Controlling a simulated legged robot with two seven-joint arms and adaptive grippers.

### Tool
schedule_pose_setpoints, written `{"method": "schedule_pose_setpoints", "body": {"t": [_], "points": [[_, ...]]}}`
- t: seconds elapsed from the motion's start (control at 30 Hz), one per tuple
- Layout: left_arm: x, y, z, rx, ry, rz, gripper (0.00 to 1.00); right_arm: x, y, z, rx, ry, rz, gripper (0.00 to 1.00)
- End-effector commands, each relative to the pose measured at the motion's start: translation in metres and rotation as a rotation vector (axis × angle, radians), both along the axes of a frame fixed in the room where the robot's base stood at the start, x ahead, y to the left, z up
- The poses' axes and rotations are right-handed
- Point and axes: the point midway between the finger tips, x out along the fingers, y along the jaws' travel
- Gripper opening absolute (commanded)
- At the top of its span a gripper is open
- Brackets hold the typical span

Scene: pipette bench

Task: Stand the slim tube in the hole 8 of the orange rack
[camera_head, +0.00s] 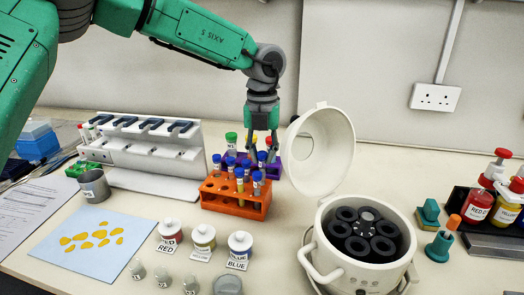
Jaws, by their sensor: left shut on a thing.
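The orange rack (232,207) stands mid-bench and holds several blue-capped tubes, with some empty holes in its front part. I cannot read any hole numbers. My left gripper (262,153) points straight down over the back right of the orange rack, in front of the purple rack. Its fingers are shut on what looks like the slim tube (262,157), with a blue cap, upright between the fingertips. I cannot tell whether its lower end is in a hole, as other tubes crowd around it. My right gripper is not in view.
A purple rack (275,169) with tubes stands right behind. The white centrifuge (352,270), lid open, is close on the right. A white pipette stand (150,158) is at left. Labelled jars (240,248) stand in front. A blue sheet (85,262) lies front left.

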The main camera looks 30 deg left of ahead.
Motion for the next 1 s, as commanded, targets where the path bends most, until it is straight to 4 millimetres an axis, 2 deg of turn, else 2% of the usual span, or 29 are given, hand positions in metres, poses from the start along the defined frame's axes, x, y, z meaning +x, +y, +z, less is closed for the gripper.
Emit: {"method": "schedule_pose_setpoints", "body": {"t": [0.57,1.0], "points": [[0.000,-0.001,-0.005,0.002,0.001,0.001,0.00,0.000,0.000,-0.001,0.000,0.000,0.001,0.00],[0.000,0.001,-0.019,-0.002,0.002,0.002,0.00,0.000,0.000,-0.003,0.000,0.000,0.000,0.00]]}}
